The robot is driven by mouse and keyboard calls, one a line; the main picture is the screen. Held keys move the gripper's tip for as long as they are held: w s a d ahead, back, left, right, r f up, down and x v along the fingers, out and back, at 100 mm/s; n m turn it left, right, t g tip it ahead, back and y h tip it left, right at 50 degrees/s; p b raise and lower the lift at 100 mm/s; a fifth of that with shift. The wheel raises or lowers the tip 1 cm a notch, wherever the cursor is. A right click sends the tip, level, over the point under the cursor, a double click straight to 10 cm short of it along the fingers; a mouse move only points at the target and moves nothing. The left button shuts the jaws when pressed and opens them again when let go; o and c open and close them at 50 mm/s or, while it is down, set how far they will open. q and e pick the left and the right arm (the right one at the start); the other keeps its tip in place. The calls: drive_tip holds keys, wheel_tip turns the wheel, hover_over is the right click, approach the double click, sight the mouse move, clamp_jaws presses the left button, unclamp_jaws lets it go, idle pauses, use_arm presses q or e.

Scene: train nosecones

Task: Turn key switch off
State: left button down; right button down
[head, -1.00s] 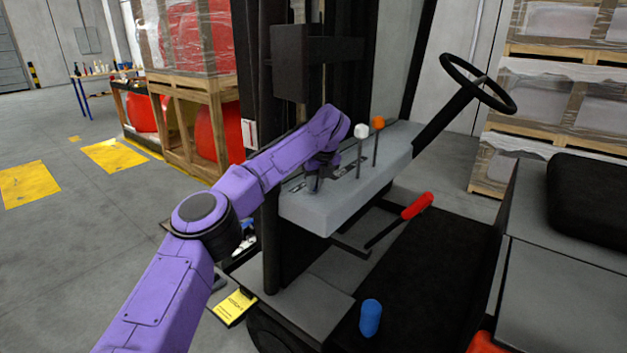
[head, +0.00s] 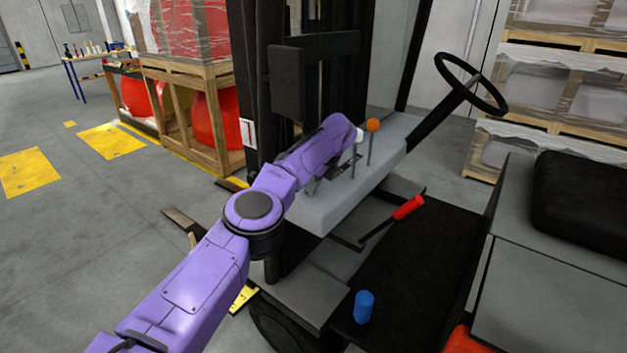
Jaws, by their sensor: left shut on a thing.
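A grey forklift console (head: 330,208) stands at the middle of the head view, with a white-knobbed lever (head: 354,154) and an orange-knobbed lever (head: 372,126) rising from it. My purple left arm reaches in from the lower left over the console's left part. My left gripper (head: 312,188) is mostly hidden behind my own forearm and wrist, low at the console's top face. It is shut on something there. The key switch cannot be made out, as my arm covers that spot. My right gripper is not in view.
A black steering wheel (head: 470,84) is behind the console to the right. A red-handled lever (head: 408,207) and a blue cylinder (head: 364,307) are lower down by the dark floor. A black seat (head: 585,205) is at right. The mast (head: 262,80) stands behind my arm.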

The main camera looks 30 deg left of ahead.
use_arm(q)
drive_tip(key=c, duration=1.3)
unclamp_jaws()
drive_tip(key=p+v, duration=0.4)
drive_tip(key=v, duration=0.6)
drive_tip(key=shift+d+r, duration=0.15)
drive_tip(key=shift+w, duration=0.1)
